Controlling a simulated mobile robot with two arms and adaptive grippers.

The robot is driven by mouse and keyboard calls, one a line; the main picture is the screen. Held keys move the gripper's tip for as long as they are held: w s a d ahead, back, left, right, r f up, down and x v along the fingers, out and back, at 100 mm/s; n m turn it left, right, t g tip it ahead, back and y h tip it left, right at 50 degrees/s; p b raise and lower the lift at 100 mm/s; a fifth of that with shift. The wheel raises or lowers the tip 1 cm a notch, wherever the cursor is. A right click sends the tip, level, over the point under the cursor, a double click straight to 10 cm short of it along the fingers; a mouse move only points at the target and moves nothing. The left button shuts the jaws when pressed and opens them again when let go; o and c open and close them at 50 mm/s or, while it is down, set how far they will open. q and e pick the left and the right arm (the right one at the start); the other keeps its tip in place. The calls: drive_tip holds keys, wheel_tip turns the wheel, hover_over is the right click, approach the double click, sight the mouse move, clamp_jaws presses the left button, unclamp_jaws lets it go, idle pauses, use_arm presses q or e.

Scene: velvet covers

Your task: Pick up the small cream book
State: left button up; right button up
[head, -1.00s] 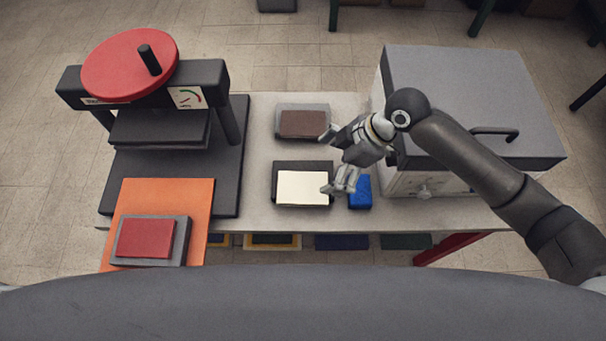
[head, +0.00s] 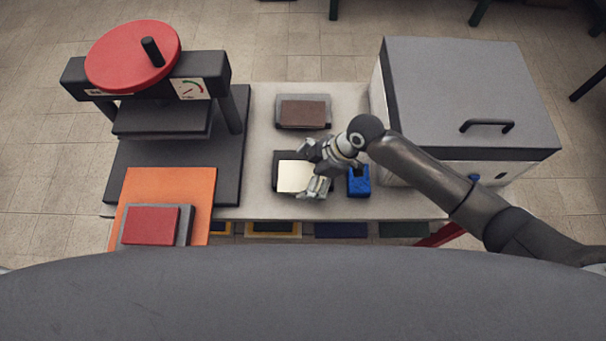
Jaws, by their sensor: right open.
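The small cream book (head: 293,176) lies on a dark grey pad (head: 281,156) in the middle of the table. My right gripper (head: 309,170) is open over the right side of the cream book and hides part of it and of the pad. I cannot tell whether the fingers touch the book. My left gripper is not in view.
A blue holder (head: 359,182) stands close right of the gripper. A brown book (head: 303,114) lies on a grey pad behind. A large grey box (head: 470,90) stands right. Left is a press with a red wheel (head: 132,56), and a red book (head: 151,225) on an orange board (head: 172,186).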

drive_tip(key=c, duration=1.1)
drive_tip(key=shift+r, duration=0.1)
